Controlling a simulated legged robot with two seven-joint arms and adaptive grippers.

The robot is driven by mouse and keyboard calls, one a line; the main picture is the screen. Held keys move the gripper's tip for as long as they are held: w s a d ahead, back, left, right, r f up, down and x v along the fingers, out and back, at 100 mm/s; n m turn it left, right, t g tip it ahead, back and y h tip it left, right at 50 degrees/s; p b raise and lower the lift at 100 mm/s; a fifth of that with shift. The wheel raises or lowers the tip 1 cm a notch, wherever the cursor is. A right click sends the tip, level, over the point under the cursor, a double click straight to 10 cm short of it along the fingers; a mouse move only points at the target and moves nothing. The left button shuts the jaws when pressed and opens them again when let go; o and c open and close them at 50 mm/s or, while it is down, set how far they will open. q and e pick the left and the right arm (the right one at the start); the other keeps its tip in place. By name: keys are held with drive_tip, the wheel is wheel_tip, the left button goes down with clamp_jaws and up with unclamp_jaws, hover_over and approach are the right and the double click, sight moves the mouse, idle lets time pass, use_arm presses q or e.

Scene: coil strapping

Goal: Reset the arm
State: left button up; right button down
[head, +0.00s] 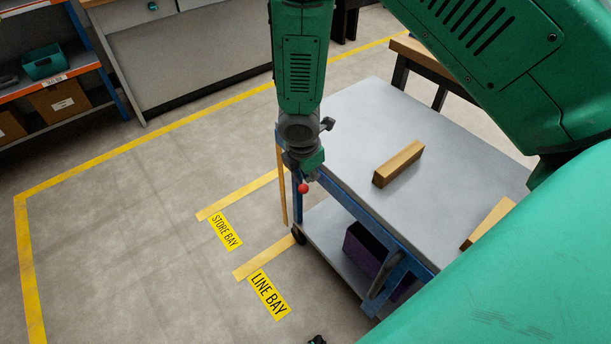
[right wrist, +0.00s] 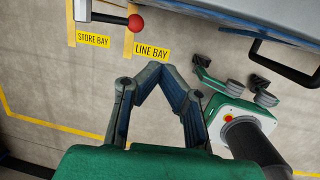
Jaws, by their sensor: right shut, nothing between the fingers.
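My right arm comes down from the top of the head view. Its gripper (head: 312,165) hangs by the left edge of the cart, partly hidden by its own wrist. In the right wrist view, the right gripper (right wrist: 160,68) has its fingertips together, with nothing between them.
A blue-framed cart (head: 350,110) carries two wooden blocks, one nearer the middle (head: 398,163). A purple bin (head: 370,250) is on its lower shelf. Floor labels STORE BAY (head: 225,231) and LINE BAY (head: 268,295) lie left. The floor there is clear. Shelving (head: 60,85) stands back left.

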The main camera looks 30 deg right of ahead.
drive_tip(key=s+f+m+y, duration=0.1)
drive_tip(key=s+f+m, duration=0.3)
drive_tip(key=s+m, duration=0.5)
drive_tip(key=s+a+f+m+y, duration=0.1)
drive_tip(key=s+f+m, duration=0.3)
drive_tip(key=s+m, duration=0.5)
drive_tip(key=s, duration=0.7)
drive_tip(key=shift+s+g, duration=0.3)
drive_tip(key=shift+g, duration=0.1)
drive_tip(key=shift+r, duration=0.1)
